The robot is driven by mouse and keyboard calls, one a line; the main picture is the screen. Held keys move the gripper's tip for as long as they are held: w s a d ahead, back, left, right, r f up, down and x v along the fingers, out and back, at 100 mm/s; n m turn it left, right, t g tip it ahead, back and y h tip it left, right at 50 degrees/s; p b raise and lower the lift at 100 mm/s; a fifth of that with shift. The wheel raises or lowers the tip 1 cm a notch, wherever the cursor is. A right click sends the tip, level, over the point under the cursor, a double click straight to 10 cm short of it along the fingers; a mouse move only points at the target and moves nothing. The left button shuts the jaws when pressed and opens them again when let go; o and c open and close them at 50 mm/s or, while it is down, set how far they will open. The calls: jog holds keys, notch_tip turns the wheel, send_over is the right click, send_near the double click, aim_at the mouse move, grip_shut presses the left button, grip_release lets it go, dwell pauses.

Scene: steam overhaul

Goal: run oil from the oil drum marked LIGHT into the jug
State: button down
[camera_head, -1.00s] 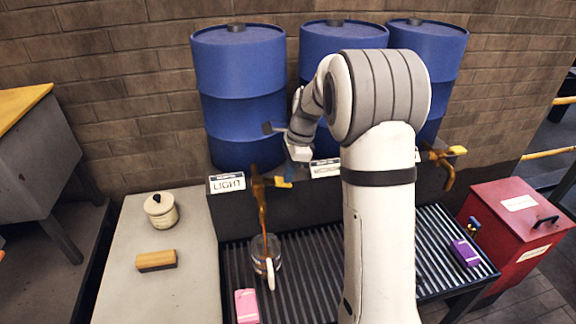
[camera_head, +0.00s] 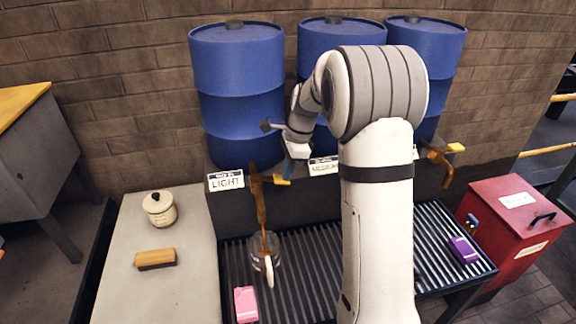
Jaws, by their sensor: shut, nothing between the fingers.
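The oil drum marked LIGHT (camera_head: 240,85) is the left blue drum, with its LIGHT label (camera_head: 226,181) below it. Its brown tap (camera_head: 257,186) has a yellow lever (camera_head: 282,181) pointing right. A brown stream of oil (camera_head: 263,215) runs from the tap into the glass jug (camera_head: 258,256). The jug stands upright on the slatted grate below, its pale handle towards me. How full it is I cannot tell. My gripper (camera_head: 289,173) is shut and empty, just above and beside the yellow lever. Whether it touches the lever I cannot tell.
Two more blue drums stand to the right; my arm partly hides them. The slatted grate (camera_head: 310,270) holds a pink block (camera_head: 246,304) and a purple block (camera_head: 463,249). A lidded pot (camera_head: 159,210) and a brush (camera_head: 156,258) lie on the left counter. A red bin (camera_head: 515,225) stands right.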

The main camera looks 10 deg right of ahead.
jog(key=shift+r+p, duration=0.45)
jog(key=shift+r, duration=0.2)
jog(key=shift+r+p, duration=0.5)
jog(key=shift+r, duration=0.05)
jog(key=a+v, duration=0.1)
jog(key=v, duration=1.2)
jog(key=shift+a+p, duration=0.2)
jog(key=shift+p, duration=0.2)
jog(key=shift+r, duration=0.1)
